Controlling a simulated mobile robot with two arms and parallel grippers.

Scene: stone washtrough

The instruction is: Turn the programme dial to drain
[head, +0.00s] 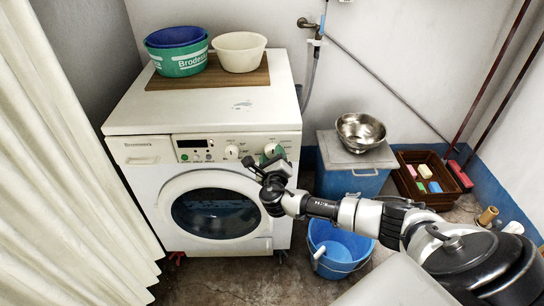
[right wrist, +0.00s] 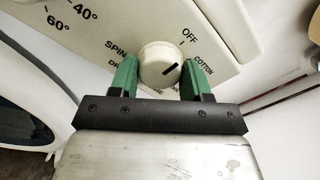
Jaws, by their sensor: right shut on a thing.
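The white washing machine (head: 135,190) stands at the left with its round door closed. The programme dial (right wrist: 158,60) is a round cream knob on its panel (right wrist: 90,25). A black mark (right wrist: 170,69) sits on the right part of its face, toward the COTTON label. OFF is above right, SPIN to the left; a label starting "DR" under SPIN is partly hidden by a finger. My right gripper (right wrist: 160,78) has its green fingers on both sides of the dial, shut on it. It also shows at the panel's right end in the head view (head: 270,160). My left gripper is out of view.
A second knob (head: 231,152) sits left of the dial. Green (head: 180,62) and cream (head: 239,52) basins stand on top of the machine. A blue bucket (head: 340,245) stands on the floor below my right arm. A metal bowl (head: 361,130) rests on a lidded blue box (head: 345,183).

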